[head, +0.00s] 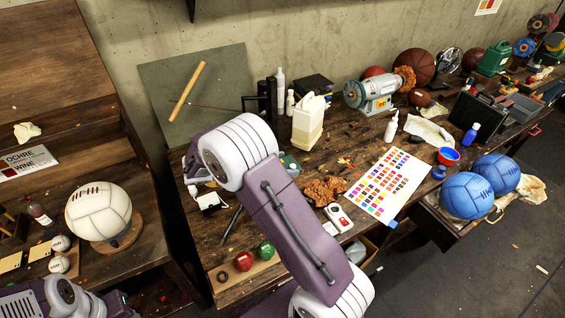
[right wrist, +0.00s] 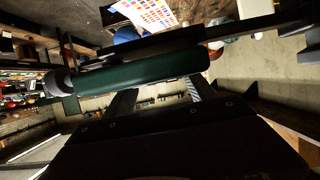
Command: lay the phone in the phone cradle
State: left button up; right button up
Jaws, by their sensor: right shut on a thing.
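My right gripper (right wrist: 157,94) is seen close up in the right wrist view, its dark fingers shut on a long dark green thing with a rounded grey end. I take this to be the phone (right wrist: 140,73); its full shape cannot be made out. In the head view my right arm stands across the middle of the bench and hides much of the gripper and what it holds. I cannot clearly make out the phone cradle; a grey-green item (head: 290,164) beside my arm is partly covered. My left arm shows only at the bottom left corner, its gripper out of view.
The wooden bench (head: 325,172) is cluttered. A cream jug (head: 308,122), a grinder (head: 370,93), a colour chart (head: 388,184) and a white device with a red button (head: 339,218) stand or lie there. Two blue balls (head: 468,195) are at the right edge.

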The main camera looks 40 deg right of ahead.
jog(key=shift+f, duration=0.4)
jog(key=shift+w+d+f, duration=0.2)
jog(key=shift+f, duration=0.15)
jog(key=shift+s+f+b, duration=0.1)
jog(key=shift+s+b, duration=0.05)
jog(key=shift+b, duration=0.25)
jog(key=o, duration=1.6)
jog(key=shift+a, duration=0.15)
pick_arm(q)
jog(key=shift+s, duration=0.1)
pick_arm(e)
jog(key=shift+s, duration=0.15)
pick_arm(q)
jog(key=shift+d+r, duration=0.1)
jog(key=shift+r, duration=0.05)
pick_arm(e)
jog(key=shift+r, duration=0.2)
